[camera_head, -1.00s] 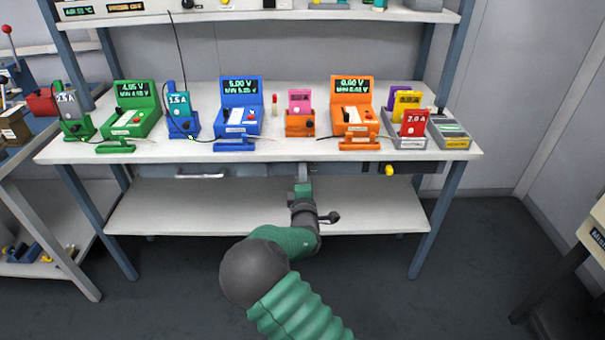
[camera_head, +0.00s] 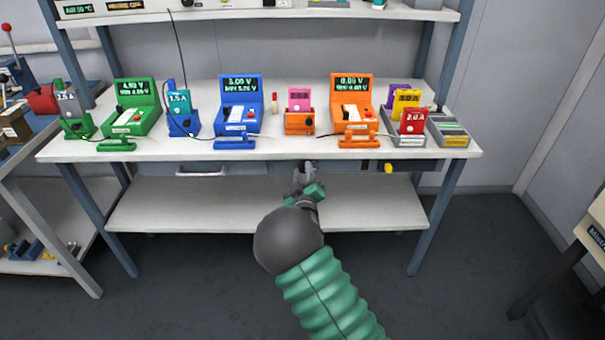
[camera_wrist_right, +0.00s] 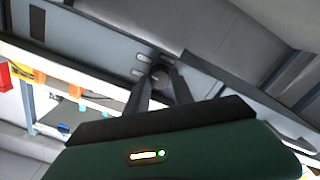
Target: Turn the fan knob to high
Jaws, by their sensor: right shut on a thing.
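My right gripper (camera_head: 305,168) is at the front edge of the workbench, just under the tabletop, with its arm coming up from below. In the right wrist view its two dark fingers (camera_wrist_right: 160,88) close on a dark round fan knob (camera_wrist_right: 160,74) on a grey panel. Small pale labels (camera_wrist_right: 139,72) sit beside the knob, too small to read. In the head view the knob is hidden behind the gripper, and I cannot tell its setting. My left gripper is not in view.
The white workbench (camera_head: 270,150) carries green, blue and orange meter stations above the gripper. A drawer handle (camera_head: 202,173) is left under the edge, and a yellow knob (camera_head: 388,168) is to the right. The lower shelf (camera_head: 180,212) is bare.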

